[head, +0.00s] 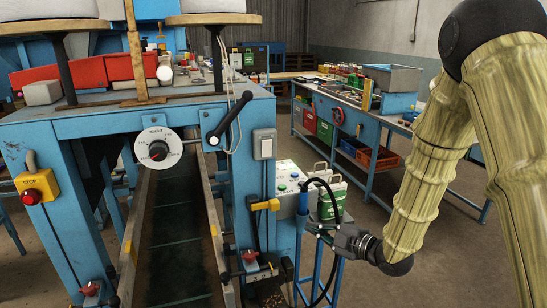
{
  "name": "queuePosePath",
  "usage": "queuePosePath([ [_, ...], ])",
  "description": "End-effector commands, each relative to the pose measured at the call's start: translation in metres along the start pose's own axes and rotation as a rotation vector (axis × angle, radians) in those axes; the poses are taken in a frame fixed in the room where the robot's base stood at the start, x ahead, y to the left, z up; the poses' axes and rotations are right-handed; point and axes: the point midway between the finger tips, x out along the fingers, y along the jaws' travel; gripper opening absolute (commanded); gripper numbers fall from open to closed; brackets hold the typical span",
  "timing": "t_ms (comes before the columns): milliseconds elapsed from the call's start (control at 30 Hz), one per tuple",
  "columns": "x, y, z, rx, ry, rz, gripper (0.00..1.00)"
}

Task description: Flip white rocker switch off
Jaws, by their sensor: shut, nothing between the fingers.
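The white rocker switch (265,148) sits in a grey box on the front face of the blue machine, right of the dial and the black lever. Its rocker position is too small to tell. My gripper (311,229) is below and to the right of the switch, apart from it, beside the grey button box (289,204). It points left and looks shut and empty. Its fingertips are small and partly unclear against the blue stand. My arm reaches in from the right.
A black lever (230,118) sticks out just left of the switch. A yellow-handled valve (264,205) is below it. A yellow stop box (37,186) and a round dial (158,149) are further left. Green-and-white containers (330,198) stand behind my gripper. Open floor lies right.

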Motion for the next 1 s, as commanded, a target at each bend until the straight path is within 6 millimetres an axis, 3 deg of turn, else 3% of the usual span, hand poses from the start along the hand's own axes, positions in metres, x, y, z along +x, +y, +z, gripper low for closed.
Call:
queuePosePath([
  [33, 0.001, 0.032, -0.016, -0.1, 0.063, 0.033, 0.0],
  [100, 0.0, 0.067, -0.039, -0.232, 0.147, 0.071, 0.0],
  [200, -0.006, 0.105, -0.067, -0.391, 0.244, 0.118, 0.0],
  [333, -0.015, 0.137, -0.094, -0.537, 0.332, 0.162, 0.0],
  [500, -0.021, 0.154, -0.109, -0.62, 0.381, 0.188, 0.0],
  [1000, -0.015, 0.156, -0.115, -0.626, 0.385, 0.189, 0.0],
])
